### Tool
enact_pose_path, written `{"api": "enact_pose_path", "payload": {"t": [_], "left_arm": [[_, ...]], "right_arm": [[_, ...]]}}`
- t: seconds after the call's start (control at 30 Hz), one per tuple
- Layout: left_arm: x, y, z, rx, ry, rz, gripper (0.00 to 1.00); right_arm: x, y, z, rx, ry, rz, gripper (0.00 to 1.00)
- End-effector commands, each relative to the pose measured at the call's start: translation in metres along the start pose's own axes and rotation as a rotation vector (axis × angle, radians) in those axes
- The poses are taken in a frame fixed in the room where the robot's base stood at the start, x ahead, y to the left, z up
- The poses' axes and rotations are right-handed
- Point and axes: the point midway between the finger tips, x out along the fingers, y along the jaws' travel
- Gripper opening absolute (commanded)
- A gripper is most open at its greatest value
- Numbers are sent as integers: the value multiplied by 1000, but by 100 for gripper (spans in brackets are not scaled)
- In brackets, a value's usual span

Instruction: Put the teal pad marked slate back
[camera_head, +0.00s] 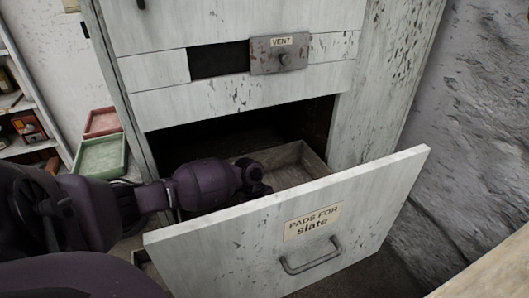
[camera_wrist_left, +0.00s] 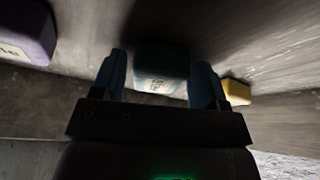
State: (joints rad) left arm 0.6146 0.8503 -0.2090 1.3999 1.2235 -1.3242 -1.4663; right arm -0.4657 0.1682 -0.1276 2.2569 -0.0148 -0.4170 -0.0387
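The drawer (camera_head: 370,200) labelled "PADS FOR slate" is pulled out at the bottom of the worn white cabinet. My left arm reaches over its left side, with the left gripper (camera_head: 258,184) down in the drawer. In the left wrist view the dark teal pad (camera_wrist_left: 162,62), with a pale label too blurred to read, lies between the two blue fingers of the left gripper (camera_wrist_left: 160,78). I cannot tell whether the fingers press on it. The head view does not show the pad. My right gripper is not in view.
In the left wrist view a purple pad (camera_wrist_left: 28,28) is at left and a yellow pad (camera_wrist_left: 236,91) at right. A "VENT" plate (camera_head: 279,55) is above the drawer. Green (camera_head: 101,157) and red (camera_head: 102,121) trays stand left of the cabinet. A rough grey wall (camera_head: 480,130) is at right.

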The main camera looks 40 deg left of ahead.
Motion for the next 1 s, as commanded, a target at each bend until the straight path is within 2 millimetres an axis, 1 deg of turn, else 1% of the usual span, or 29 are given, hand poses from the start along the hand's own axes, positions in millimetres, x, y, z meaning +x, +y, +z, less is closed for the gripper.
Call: {"api": "enact_pose_path", "payload": {"t": [0.03,0.07,0.33,0.47,0.57,0.67,0.9,1.0], "left_arm": [[0,0,0,0,0,-1,75],[0,0,0,0,0,-1,78],[-1,0,0,0,0,-1,78],[-8,-1,-2,1,0,-4,78],[-18,-2,-3,2,-1,-7,78],[-33,-2,-4,3,0,-9,78],[-71,-2,-4,4,0,-9,78],[-78,-1,-3,3,0,-6,78]], "right_arm": [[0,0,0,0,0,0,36],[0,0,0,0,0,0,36],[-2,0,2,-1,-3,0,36],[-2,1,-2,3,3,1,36],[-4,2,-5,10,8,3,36],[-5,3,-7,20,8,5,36],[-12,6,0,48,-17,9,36],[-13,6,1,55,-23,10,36]]}}
